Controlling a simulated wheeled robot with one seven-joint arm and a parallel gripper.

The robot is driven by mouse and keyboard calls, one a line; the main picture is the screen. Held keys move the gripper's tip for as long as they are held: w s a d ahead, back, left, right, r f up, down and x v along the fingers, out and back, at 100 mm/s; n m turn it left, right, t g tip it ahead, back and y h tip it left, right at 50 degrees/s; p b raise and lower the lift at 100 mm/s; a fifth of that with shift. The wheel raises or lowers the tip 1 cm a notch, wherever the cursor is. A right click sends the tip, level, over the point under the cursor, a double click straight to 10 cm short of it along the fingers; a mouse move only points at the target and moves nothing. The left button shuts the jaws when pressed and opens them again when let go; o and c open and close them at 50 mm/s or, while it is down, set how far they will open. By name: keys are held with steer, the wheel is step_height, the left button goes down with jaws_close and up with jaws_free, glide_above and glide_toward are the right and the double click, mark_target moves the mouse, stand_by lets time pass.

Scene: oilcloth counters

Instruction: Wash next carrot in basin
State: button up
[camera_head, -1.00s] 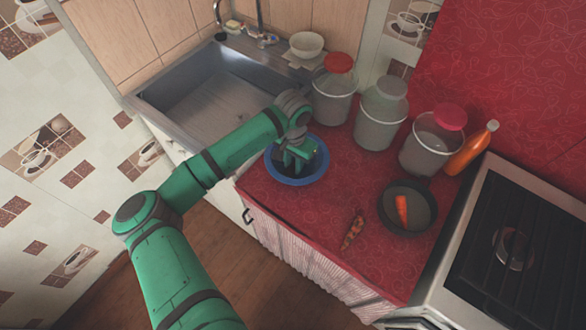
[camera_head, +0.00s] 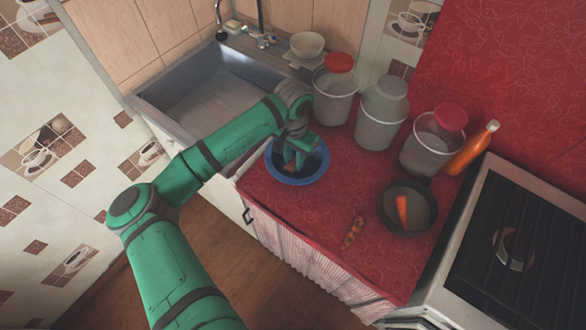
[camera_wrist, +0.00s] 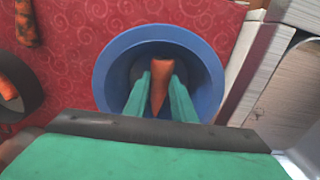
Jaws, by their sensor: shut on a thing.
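The blue basin (camera_head: 297,178) stands on the red counter near its left front edge; it also shows in the wrist view (camera_wrist: 105,78). My gripper (camera_head: 291,163) points down into the basin. In the wrist view my gripper (camera_wrist: 160,85) is shut on an orange carrot (camera_wrist: 160,70), held between its two fingers within the basin's rim. A dirt-spotted carrot (camera_head: 352,232) lies on the counter to the right of the basin. A clean-looking orange carrot (camera_head: 402,209) lies in a dark pan (camera_head: 424,227).
Several lidded jars, one of them grey-lidded (camera_head: 381,112), stand behind the basin. An orange bottle (camera_head: 471,150) and the stove (camera_head: 500,230) are to the right. The sink (camera_head: 205,90) is at the back left. Counter between basin and dirty carrot is clear.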

mark_target(293, 161)
steer(key=shift+w+r, duration=0.1)
steer(key=shift+r, duration=3.7)
steer(key=shift+a, duration=0.25)
steer(key=shift+d, duration=0.4)
steer(key=shift+a, duration=0.2)
steer(key=shift+r, duration=0.15)
